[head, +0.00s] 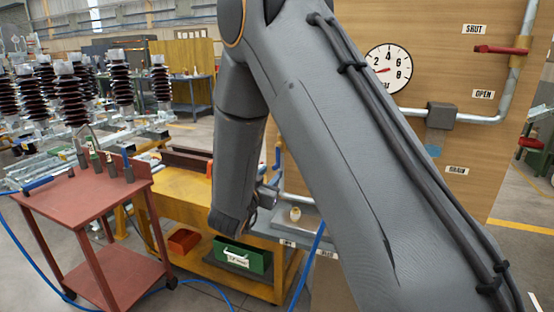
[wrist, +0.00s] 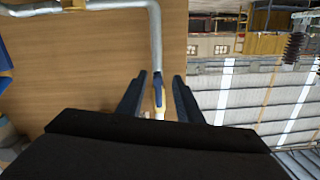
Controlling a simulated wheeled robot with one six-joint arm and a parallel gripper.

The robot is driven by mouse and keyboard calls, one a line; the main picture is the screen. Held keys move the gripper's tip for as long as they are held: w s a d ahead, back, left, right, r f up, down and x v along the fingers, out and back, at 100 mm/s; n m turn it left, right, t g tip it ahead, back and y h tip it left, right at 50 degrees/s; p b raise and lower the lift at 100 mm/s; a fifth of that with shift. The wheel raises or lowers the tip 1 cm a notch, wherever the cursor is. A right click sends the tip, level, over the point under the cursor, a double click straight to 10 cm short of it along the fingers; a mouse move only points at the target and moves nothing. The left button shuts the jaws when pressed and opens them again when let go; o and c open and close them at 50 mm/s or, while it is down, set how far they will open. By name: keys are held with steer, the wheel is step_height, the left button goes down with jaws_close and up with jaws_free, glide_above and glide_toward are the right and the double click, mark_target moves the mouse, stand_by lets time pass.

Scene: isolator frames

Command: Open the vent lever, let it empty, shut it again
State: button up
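In the head view a red lever (head: 500,50) lies about level on the pipe at the board's right, between the SHUT and OPEN labels and nearer SHUT. A small blue-handled lever (head: 277,156) stands about upright on a pipe at the board's left edge. I cannot tell which is the vent lever. In the wrist view a blue and yellow handle (wrist: 158,92) lies between the fingers of my gripper (wrist: 159,78). The fingers are apart, with gaps visible on both sides of the handle. In the head view my gripper is mostly hidden behind my arm.
A round gauge (head: 389,69) on the wooden board (head: 440,180) has its red needle at the low left, near 2. A red cart (head: 85,195) stands at left. A yellow bench (head: 190,215) stands left of the board. My arm hides the board's middle.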

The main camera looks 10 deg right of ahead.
mark_target(277, 157)
steer(key=shift+w+d+r+m+h, duration=0.15)
steer(key=shift+r+m+h, duration=0.15)
steer(key=shift+h, duration=0.3)
steer(key=shift+w+d, duration=0.25)
steer(key=shift+w, duration=0.05)
steer(key=p+x, duration=0.2)
steer(key=x, duration=0.5)
